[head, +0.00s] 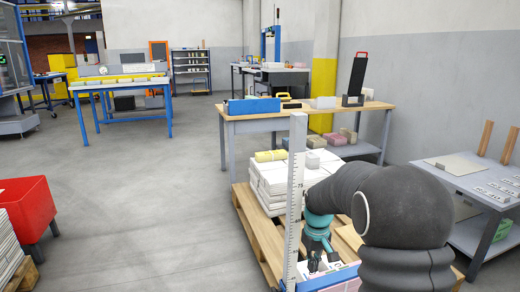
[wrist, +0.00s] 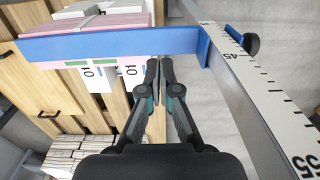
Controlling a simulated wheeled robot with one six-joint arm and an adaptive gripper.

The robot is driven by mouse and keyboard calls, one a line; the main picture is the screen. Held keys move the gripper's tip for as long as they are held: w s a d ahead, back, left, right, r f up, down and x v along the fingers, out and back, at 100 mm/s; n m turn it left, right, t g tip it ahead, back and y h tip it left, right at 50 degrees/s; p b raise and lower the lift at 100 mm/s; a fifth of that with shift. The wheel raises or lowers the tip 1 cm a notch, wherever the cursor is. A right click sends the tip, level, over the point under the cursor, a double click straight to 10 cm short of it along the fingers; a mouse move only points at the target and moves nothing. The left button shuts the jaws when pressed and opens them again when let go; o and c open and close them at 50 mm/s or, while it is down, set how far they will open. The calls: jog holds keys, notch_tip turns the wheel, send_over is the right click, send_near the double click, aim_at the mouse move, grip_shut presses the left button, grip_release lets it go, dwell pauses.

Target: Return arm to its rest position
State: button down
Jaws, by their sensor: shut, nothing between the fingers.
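My black and teal arm reaches over the pallet from the lower right of the head view. My gripper (head: 322,264) points down beside the upright measuring post (head: 295,200). In the wrist view my gripper (wrist: 160,64) has its fingertips together with nothing between them. The fingertips are close to a blue bar (wrist: 110,45); I cannot tell whether they touch it. The ruled post (wrist: 245,75) runs along the right of the wrist view.
Stacked white papers (head: 268,190) with a yellow bundle (head: 270,156) on top stand on a wooden pallet (head: 250,225). A workbench (head: 240,115) is behind, a grey table (head: 465,178) at right, and a red bin (head: 25,208) at left. The left-centre floor is clear.

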jog(key=shift+r+p, duration=0.4)
jog(key=shift+r, duration=0.45)
jog(key=shift+s+f+m, duration=0.5)
jog(key=shift+s+f, duration=0.3)
jog(key=shift+s, duration=0.1)
jog(key=s+r+m+t+p, duration=0.1)
jog(key=s+r+t+p, duration=0.1)
jog(key=s+r, duration=0.8)
jog(key=s+r+m+t+p, duration=0.1)
jog(key=s+r+t+p, duration=0.1)
jog(key=s+r, duration=0.9)
jog(key=shift+s+m+t, duration=0.3)
jog(key=shift+s+t, duration=0.5)
jog(key=shift+s, duration=3.05)
